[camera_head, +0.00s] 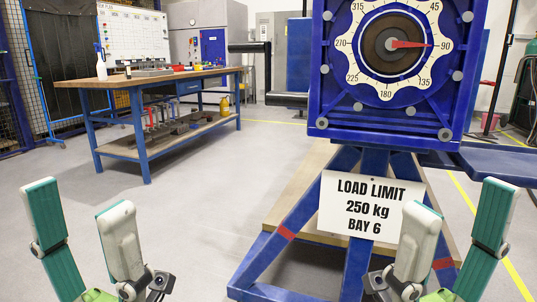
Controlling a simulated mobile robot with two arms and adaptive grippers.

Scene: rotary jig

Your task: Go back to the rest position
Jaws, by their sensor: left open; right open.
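My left gripper (82,222) is open and empty at the lower left, its two green-and-white fingers pointing up and spread apart. My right gripper (456,222) is open and empty at the lower right, in front of the blue stand's base. The rotary jig (335,80) is a blue square plate on a blue stand. It carries a cream dial (353,46) marked in degrees, with a red pointer (408,44) directed right, close to the 90 mark. Neither gripper appears to touch the jig.
A white load limit sign (372,207) hangs on the stand above a wooden base. A blue workbench (140,80) with a spray bottle (101,62) and tools stands at the back left. Grey floor between bench and jig is clear. A yellow line (515,275) runs at the right.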

